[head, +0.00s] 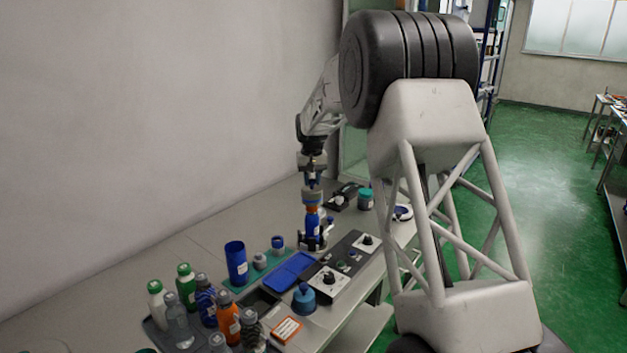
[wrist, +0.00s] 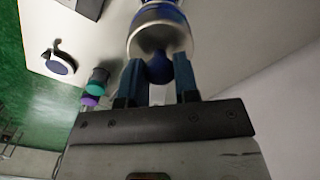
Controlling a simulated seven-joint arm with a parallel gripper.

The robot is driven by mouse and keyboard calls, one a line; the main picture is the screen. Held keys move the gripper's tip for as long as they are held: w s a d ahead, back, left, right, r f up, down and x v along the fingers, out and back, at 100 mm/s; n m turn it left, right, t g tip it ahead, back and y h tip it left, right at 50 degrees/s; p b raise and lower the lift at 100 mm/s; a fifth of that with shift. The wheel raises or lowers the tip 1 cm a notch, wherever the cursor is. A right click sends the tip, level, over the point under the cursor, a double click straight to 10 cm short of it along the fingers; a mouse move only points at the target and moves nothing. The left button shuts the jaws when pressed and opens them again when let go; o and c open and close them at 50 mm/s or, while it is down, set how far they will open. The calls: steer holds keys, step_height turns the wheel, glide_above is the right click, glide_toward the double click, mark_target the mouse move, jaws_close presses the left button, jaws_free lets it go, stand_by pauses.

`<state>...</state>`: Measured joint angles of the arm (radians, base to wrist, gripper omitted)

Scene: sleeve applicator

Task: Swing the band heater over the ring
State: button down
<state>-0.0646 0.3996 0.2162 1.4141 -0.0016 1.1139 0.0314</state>
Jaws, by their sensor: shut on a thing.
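In the wrist view my gripper (wrist: 160,85) has its two blue fingers shut on a rounded blue knob (wrist: 159,69). Just beyond the knob is a silver, cup-shaped part with a blue body (wrist: 158,25), which I take to be the band heater's end, though I cannot be sure. In the head view my arm comes down over a blue bottle (head: 313,228) standing upright in a dark fixture (head: 313,244). An orange band (head: 312,209) shows at the bottle's top, possibly the ring. The fingers are too small there to tell apart from the parts around them.
A control panel (head: 333,280) with knobs lies right in front of the fixture. A blue cup (head: 236,263) and several bottles (head: 186,286) stand at the front left. The wall (head: 180,120) borders the left.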

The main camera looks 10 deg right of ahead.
steer(key=shift+w+a+r, duration=0.1)
steer(key=shift+a, duration=0.15)
steer(key=c, duration=1)
jaws_free()
steer(key=shift+o, duration=0.7)
steer(key=shift+d, duration=0.1)
steer(key=shift+r, duration=3.85)
